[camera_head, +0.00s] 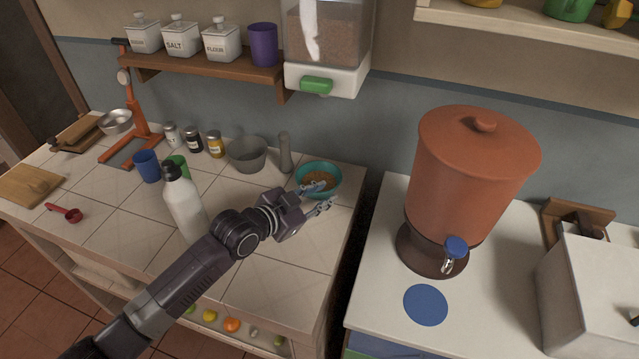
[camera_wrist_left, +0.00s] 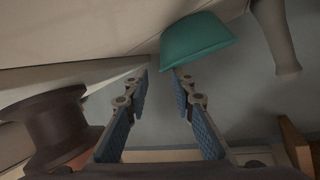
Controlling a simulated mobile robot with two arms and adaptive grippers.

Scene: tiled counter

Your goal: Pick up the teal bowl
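The teal bowl (camera_head: 337,182) stands upright near the right end of the tiled counter and holds something brown and grainy. In the wrist view the bowl (camera_wrist_left: 197,42) shows at the top, just beyond the right-hand finger. My left gripper (camera_head: 321,196) is at the near side of the bowl, with one finger overlapping the bowl's front in the picture. In the wrist view the two blue-padded fingers (camera_wrist_left: 162,78) are spread apart with nothing between them. I cannot tell whether a finger touches the bowl. My right gripper is not in view.
A grey pestle-like cylinder (camera_head: 285,153) and a grey bowl (camera_head: 247,154) stand left of the teal bowl. A white bottle (camera_head: 184,203) stands beside my left arm. A gap separates this counter from the one with the terracotta dispenser (camera_head: 467,170).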

